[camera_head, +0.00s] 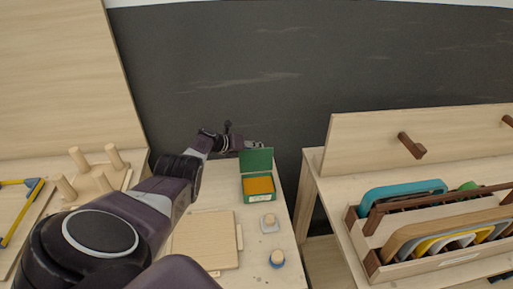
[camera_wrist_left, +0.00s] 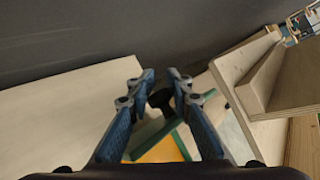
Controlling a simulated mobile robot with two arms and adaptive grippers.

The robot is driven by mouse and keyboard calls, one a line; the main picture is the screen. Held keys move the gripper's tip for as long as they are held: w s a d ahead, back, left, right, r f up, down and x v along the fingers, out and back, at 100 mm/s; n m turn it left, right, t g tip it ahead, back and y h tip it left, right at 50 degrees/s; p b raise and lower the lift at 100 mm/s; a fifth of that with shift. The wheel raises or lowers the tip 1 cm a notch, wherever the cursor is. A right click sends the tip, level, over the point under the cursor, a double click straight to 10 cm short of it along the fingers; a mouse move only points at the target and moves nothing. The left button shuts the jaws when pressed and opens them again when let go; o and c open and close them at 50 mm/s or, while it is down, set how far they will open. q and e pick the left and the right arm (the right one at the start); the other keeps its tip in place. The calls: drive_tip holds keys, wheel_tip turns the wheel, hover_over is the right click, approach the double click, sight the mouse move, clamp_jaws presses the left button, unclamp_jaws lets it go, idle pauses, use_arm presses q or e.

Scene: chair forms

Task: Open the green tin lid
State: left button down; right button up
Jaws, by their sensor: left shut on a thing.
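The green tin (camera_head: 257,198) stands on the light wood table with its label facing me and an orange filling showing inside. Its green lid (camera_head: 256,160) is raised about upright at the back of the tin. My left gripper (camera_head: 258,145) is at the lid's top edge, behind it, and is shut on the lid. In the left wrist view the two blue fingers of the gripper (camera_wrist_left: 161,85) flank a dark piece, with the green lid (camera_wrist_left: 150,132) below and the orange filling (camera_wrist_left: 163,151) beyond. The exact contact is hard to see. My right gripper is not in view.
A wooden board (camera_head: 205,240) lies in front of the tin, with two small knobbed pieces (camera_head: 269,222) and (camera_head: 277,258) beside it. A pegged wood block (camera_head: 100,178) stands left. A rack of coloured pieces (camera_head: 440,228) stands on the right table, past a gap.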

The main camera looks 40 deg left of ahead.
use_arm(q)
drive_tip(key=shift+s+f, duration=0.45)
drive_tip(key=shift+f, duration=0.3)
drive_tip(key=c, duration=2.2)
unclamp_jaws()
drive_tip(key=o, duration=0.5)
drive_tip(key=shift+s+a, duration=0.15)
drive_tip(key=shift+c, duration=0.2)
drive_tip(key=shift+w+r, duration=0.1)
drive_tip(key=shift+w, duration=0.15)
drive_tip(key=shift+r, duration=0.1)
drive_tip(key=shift+s+a, duration=0.1)
drive_tip(key=v, duration=1.1)
drive_tip(key=shift+s+r, duration=0.25)
drive_tip(key=shift+r, duration=0.1)
